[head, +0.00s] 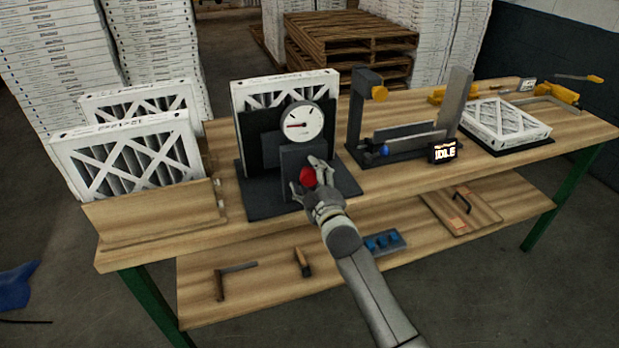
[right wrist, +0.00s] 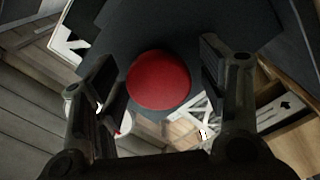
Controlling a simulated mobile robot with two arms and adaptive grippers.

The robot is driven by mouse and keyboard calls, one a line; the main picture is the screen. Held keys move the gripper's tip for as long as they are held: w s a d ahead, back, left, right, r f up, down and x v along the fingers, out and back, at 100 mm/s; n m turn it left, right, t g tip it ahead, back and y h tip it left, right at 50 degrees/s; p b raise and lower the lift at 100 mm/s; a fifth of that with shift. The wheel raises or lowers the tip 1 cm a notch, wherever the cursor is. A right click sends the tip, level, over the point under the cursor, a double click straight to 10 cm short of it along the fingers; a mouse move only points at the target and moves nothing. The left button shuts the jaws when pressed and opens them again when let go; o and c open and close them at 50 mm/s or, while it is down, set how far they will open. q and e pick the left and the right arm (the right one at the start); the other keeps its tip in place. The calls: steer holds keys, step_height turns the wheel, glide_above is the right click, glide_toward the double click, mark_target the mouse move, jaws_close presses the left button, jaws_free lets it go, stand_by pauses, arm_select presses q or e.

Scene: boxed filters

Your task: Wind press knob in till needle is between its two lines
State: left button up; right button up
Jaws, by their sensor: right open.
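The dark grey press (head: 256,180) stands on the bench with a white-framed filter (head: 285,87) upright at its back. Its round white gauge (head: 301,121) faces me. The dark needle points left; the two lines are too small to make out. The red knob (head: 307,177) is on the front of the press and shows as a round red disc in the right wrist view (right wrist: 158,80). My right gripper (head: 309,174) is open, with its fingers on either side of the knob; gaps show between fingers and knob in the wrist view. My left gripper is out of view.
Filters (head: 130,160) stand in a wooden holder at left. A dark fixture (head: 365,130) and a small display reading IDLE (head: 442,151) are at right, then a flat filter (head: 505,121). The lower shelf holds tools and a blue-topped tray (head: 383,243).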

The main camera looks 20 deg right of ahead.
steer(key=s, duration=1.2)
steer(key=shift+d, duration=0.2)
steer(key=s+f+m+g, duration=0.1)
steer(key=s+f+g, duration=0.3)
steer(key=f, duration=0.9)
steer(key=s+f+m+g, duration=0.2)
steer(key=s+f, duration=0.4)
steer(key=f, duration=0.7)
steer(key=s+f+m+g, duration=0.1)
steer(key=s+f+g, duration=0.3)
steer(key=f, duration=0.8)
steer(key=s+d+f+m+g, duration=0.1)
steer(key=s+f+g, duration=0.1)
steer(key=s+f, duration=0.4)
steer(key=s+d+f+m+g, duration=0.1)
steer(key=s+f, duration=0.5)
steer(key=s, duration=1.1)
steer(key=s+d+f+m+g, duration=0.1)
steer(key=s+f+m+g, duration=0.2)
steer(key=s, duration=0.9)
step_height(320, 180, down, 4)
steer(key=shift+s+d+r+g+h, duration=0.2)
steer(key=shift+s+g+h, duration=0.1)
steer(key=shift+g, duration=0.2)
